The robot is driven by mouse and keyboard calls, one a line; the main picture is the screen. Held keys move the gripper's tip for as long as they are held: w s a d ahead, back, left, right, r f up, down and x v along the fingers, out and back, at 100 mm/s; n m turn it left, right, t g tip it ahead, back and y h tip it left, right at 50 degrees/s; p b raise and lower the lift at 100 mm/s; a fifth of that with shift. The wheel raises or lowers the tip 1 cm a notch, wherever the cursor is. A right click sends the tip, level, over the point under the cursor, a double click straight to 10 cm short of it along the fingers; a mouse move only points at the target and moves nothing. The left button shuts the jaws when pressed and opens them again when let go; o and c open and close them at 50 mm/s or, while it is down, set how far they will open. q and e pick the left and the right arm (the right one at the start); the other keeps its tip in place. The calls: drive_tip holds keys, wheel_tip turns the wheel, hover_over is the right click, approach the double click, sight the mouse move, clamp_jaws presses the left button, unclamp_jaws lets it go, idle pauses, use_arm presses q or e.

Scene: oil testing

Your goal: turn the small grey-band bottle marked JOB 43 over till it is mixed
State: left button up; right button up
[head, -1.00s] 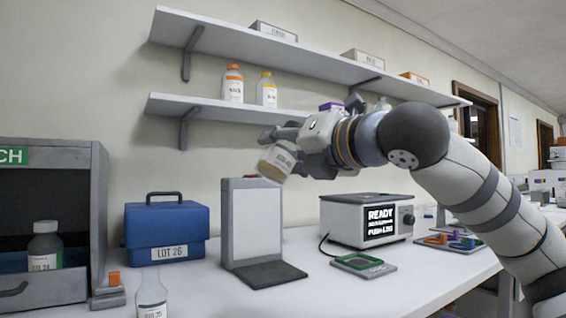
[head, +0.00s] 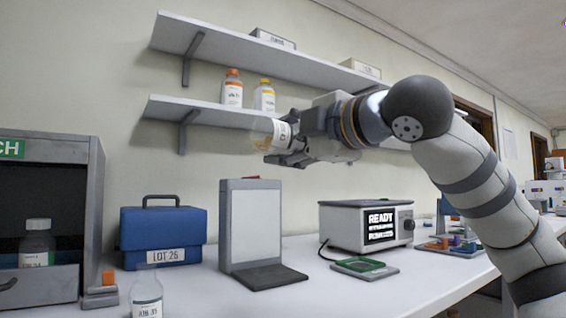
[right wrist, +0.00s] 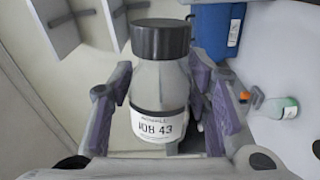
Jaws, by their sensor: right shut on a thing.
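The small bottle marked JOB 43 (right wrist: 160,90) is clear, with a dark cap, a white label and a grey band. It sits between the fingers of my right gripper (right wrist: 160,115), which is shut on its body. In the head view my right gripper (head: 288,143) holds the bottle (head: 267,134) in the air, in front of the wall and near the lower shelf. The bottle looks tilted there; its cap cannot be made out. My left gripper is not in view.
Below are a grey-framed white panel stand (head: 252,226), a blue LOT 26 box (head: 163,232) and a READY device (head: 362,226). Another bottle (head: 146,295) stands at the bench front. The lower shelf (head: 205,112) holds two bottles close to the gripper. Air below the held bottle is clear.

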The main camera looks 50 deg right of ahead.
drive_tip(key=shift+w+f+m, duration=0.1)
drive_tip(key=shift+f+m, duration=0.1)
drive_tip(key=shift+m, duration=0.5)
drive_tip(key=shift+r, duration=0.25)
drive_tip(key=m+b, duration=0.3)
drive_tip(key=f+m+b, duration=0.1)
drive_tip(key=m+b, duration=0.2)
drive_tip(key=shift+w+m, duration=0.15)
drive_tip(key=shift+m, duration=0.15)
drive_tip(key=shift+r+b, duration=0.15)
drive_tip(key=shift+b, duration=0.15)
drive_tip(key=shift+s+r, duration=0.25)
drive_tip(key=shift+r, duration=0.1)
drive_tip(key=n+p, duration=0.1)
drive_tip(key=n, duration=0.1)
drive_tip(key=n+p, duration=0.1)
drive_tip(key=n, duration=0.1)
drive_tip(key=shift+s+r+n, duration=0.1)
drive_tip(key=shift+r+n, duration=0.1)
drive_tip(key=shift+n, duration=0.9)
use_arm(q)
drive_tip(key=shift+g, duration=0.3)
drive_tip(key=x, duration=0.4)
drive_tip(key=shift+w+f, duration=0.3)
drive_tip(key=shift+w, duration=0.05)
use_arm(e)
drive_tip(key=shift+f, duration=0.25)
